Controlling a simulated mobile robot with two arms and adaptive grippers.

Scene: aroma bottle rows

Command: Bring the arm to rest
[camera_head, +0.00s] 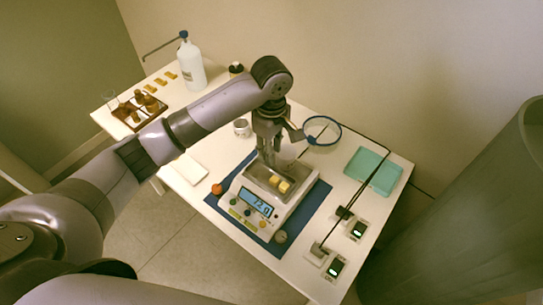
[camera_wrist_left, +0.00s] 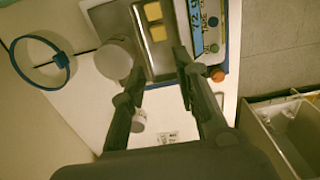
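My left gripper (camera_head: 268,158) hangs from the left arm, pointing down above the far side of the scale's metal pan (camera_head: 258,181). In the left wrist view its two fingers (camera_wrist_left: 157,62) are spread apart with nothing between them. The white scale (camera_head: 238,208) stands on a blue mat (camera_head: 312,203) and its display is lit. Two yellow blocks (camera_head: 280,185) lie on the pan; they also show in the left wrist view (camera_wrist_left: 155,20). I do not see my right gripper.
A white bottle (camera_head: 190,66) and a rack of brown bottles (camera_head: 138,112) stand back left. A blue ring (camera_head: 322,131) on a stand is close right of the gripper. A teal tray (camera_head: 373,171) and two small meters (camera_head: 357,229) are at the right. A grey bin (camera_wrist_left: 262,125) stands beside the table.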

